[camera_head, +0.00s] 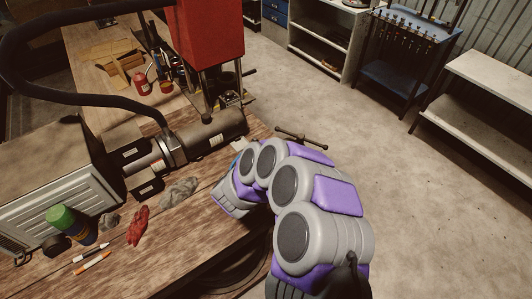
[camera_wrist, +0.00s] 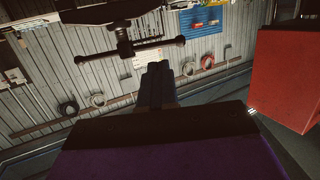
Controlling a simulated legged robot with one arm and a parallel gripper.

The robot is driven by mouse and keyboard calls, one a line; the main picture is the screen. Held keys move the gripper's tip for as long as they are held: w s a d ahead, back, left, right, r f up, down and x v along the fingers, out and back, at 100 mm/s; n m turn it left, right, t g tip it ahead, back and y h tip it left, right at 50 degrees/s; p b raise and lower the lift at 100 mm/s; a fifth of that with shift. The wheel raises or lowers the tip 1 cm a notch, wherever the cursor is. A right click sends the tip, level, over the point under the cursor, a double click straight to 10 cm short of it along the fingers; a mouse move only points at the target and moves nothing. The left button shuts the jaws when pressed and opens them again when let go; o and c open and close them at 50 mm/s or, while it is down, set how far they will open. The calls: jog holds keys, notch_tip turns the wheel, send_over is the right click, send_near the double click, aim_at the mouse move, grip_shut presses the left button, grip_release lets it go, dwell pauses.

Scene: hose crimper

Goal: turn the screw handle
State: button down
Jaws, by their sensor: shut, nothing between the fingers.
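The screw handle (camera_wrist: 126,51) is a dark crossbar with rounded ends and a hub in the middle, at the upper left of the wrist view. The same kind of bar (camera_head: 303,138) shows in the head view, just beyond my arm near the bench's edge. My gripper (camera_wrist: 157,72) is shut and empty. In the wrist view its fingertips appear just below the bar's right half; I cannot tell whether they touch it. In the head view my arm hides the fingers and whatever the bar is mounted on.
The wooden bench (camera_head: 150,245) holds a dark cylindrical machine (camera_head: 210,135), red (camera_head: 137,226) and grey gloves, markers and a green-capped can (camera_head: 62,220). A red machine (camera_head: 205,35) stands behind. A blue tool rack (camera_head: 410,50) and shelves stand far off. The floor at right is clear.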

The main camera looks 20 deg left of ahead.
aim_at(284, 131)
jog(key=shift+p+x, duration=0.3)
jog(key=shift+x, duration=3.35)
jog(key=shift+w, duration=0.1)
jog(key=shift+w+a+r, duration=0.1)
jog(key=shift+w+a, duration=0.05)
jog(key=shift+w, duration=0.35)
